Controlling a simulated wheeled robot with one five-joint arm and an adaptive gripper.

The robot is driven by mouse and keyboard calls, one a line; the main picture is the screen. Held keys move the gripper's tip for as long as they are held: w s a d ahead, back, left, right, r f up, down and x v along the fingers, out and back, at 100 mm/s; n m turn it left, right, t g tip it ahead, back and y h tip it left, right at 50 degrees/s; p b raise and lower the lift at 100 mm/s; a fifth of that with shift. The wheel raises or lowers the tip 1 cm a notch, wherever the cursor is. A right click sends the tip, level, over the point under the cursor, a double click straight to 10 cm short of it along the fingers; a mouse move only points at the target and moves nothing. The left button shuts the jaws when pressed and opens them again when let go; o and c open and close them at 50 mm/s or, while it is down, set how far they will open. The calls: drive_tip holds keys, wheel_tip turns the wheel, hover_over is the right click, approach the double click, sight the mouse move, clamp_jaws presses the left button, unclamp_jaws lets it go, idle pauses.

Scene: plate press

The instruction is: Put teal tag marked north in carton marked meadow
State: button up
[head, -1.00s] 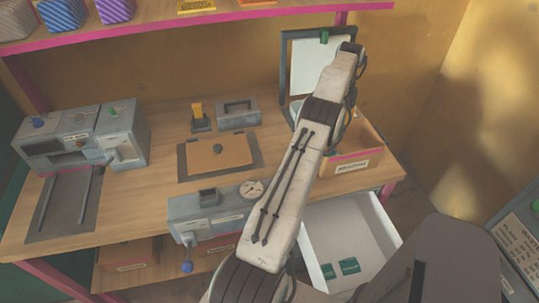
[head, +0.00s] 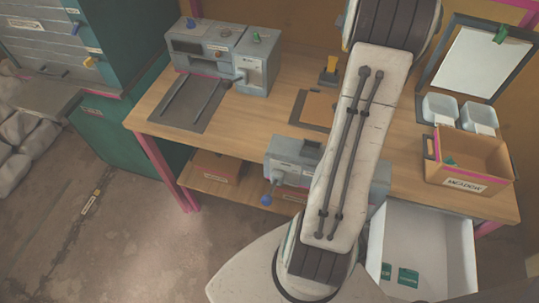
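The open brown carton (head: 504,169) with a pink edge and a label reading MEADOW stands at the right end of the bench. A small teal piece (head: 449,161) shows inside it, and its marking is too small to read. Two teal tags, a left one (head: 385,271) partly cut off by my arm and a right one (head: 408,277), lie in the white open drawer below the bench. Their pale lettering is too small to read surely. My arm crosses the middle and leaves the top of the picture; my gripper is out of view.
Two clear tubs (head: 440,109) stand behind the carton, before a framed white board (head: 487,62). A grey machine (head: 222,58) stands on the bench's left. A grey press unit (head: 285,160) sits at the front edge, partly behind my arm. Floor at the left is mostly open.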

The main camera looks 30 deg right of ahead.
drive_tip(key=a+r+n+t, duration=0.25)
drive_tip(key=a+n, duration=0.45)
drive_tip(key=a, duration=1.4)
drive_tip(key=s+a+f+n, duration=0.2)
drive_tip(key=s+a+n, duration=0.1)
drive_tip(key=s+a, duration=0.3)
drive_tip(key=s+a+f+n+t+y, duration=0.1)
drive_tip(key=s+a+f+n, duration=0.2)
drive_tip(key=s+a, duration=0.3)
drive_tip(key=shift+a+f+n, duration=0.15)
drive_tip(key=shift+a+n, duration=0.35)
drive_tip(key=shift+a, duration=0.5)
drive_tip(key=shift+d, duration=0.1)
